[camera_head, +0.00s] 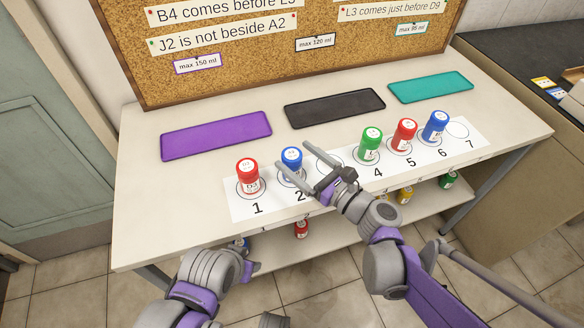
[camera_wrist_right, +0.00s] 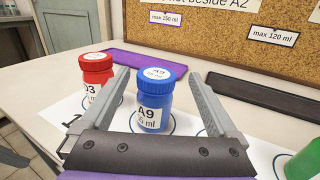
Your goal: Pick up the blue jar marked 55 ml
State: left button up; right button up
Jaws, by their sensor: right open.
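A blue jar (camera_head: 291,160) with a white lid label stands upright on circle 2 of the numbered strip (camera_head: 236,208). In the right wrist view this blue jar (camera_wrist_right: 153,92) reads A9, with a volume line ending in "5 ml" whose first digit I cannot read surely. My right gripper (camera_head: 293,157) is open, its fingers pointing toward the jar; in the wrist view the fingers (camera_wrist_right: 159,78) appear on either side of it with gaps. A second blue jar (camera_head: 435,126) stands at place 6; its volume is too small to read. My left gripper does not show; only left arm links do.
A red jar (camera_head: 248,176) stands at place 1, close left of the A9 jar. A green jar (camera_head: 370,144) and another red jar (camera_head: 403,136) stand farther right. Purple (camera_head: 215,136), black (camera_head: 335,108) and teal (camera_head: 430,87) mats lie behind. More jars sit on the lower shelf.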

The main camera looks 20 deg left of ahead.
aim_at(285, 151)
jog(key=x, duration=0.5)
jog(key=shift+s+a+f+b, duration=0.15)
jog(key=shift+s+f+b, duration=0.05)
jog(key=shift+b, duration=0.15)
jog(key=c, duration=1.5)
